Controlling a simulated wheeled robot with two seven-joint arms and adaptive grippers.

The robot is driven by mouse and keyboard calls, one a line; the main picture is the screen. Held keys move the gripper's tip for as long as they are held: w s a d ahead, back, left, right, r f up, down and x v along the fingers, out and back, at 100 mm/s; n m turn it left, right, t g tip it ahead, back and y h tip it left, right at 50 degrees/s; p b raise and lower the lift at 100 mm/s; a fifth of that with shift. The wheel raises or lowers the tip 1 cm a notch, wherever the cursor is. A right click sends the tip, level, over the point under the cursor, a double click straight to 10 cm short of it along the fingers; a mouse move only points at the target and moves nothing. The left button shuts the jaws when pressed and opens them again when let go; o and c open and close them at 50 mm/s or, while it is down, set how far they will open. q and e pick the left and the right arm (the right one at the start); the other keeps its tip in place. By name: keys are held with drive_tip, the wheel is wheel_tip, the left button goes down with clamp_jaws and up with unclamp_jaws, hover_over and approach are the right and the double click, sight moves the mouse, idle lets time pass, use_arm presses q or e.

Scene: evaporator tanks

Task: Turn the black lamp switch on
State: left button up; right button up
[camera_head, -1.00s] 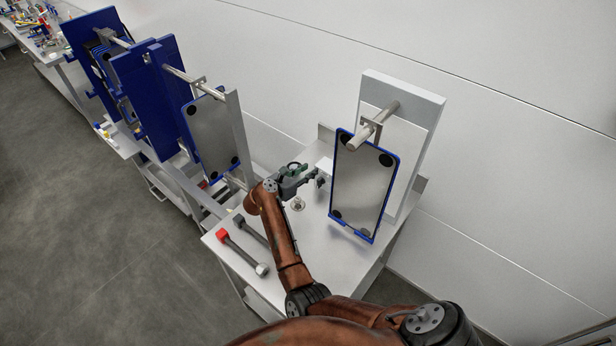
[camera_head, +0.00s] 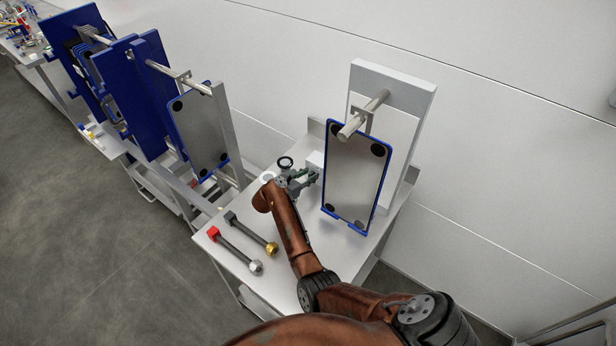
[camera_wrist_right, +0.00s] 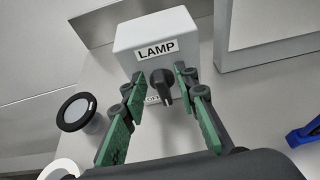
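The black lamp switch (camera_wrist_right: 161,84) is a rotary knob on the front of a white box (camera_wrist_right: 155,35) labelled LAMP, in the right wrist view. The label below the knob is mostly hidden. My right gripper (camera_wrist_right: 158,108) is open, with its green-padded fingers on either side of the knob and a gap at each side. In the head view my right gripper (camera_head: 306,178) is at the white box (camera_head: 315,160), beside the blue-framed plate; the knob is hidden there. My left gripper is not in view.
A blue-framed plate (camera_head: 355,180) hangs on a stand just right of my gripper. A round black-rimmed piece (camera_wrist_right: 76,112) stands left of the box. Red-ended (camera_head: 234,248) and dark-ended (camera_head: 252,234) bolts lie on the table's front left.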

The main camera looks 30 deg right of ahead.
drive_tip(key=shift+c, duration=0.7)
clamp_jaws()
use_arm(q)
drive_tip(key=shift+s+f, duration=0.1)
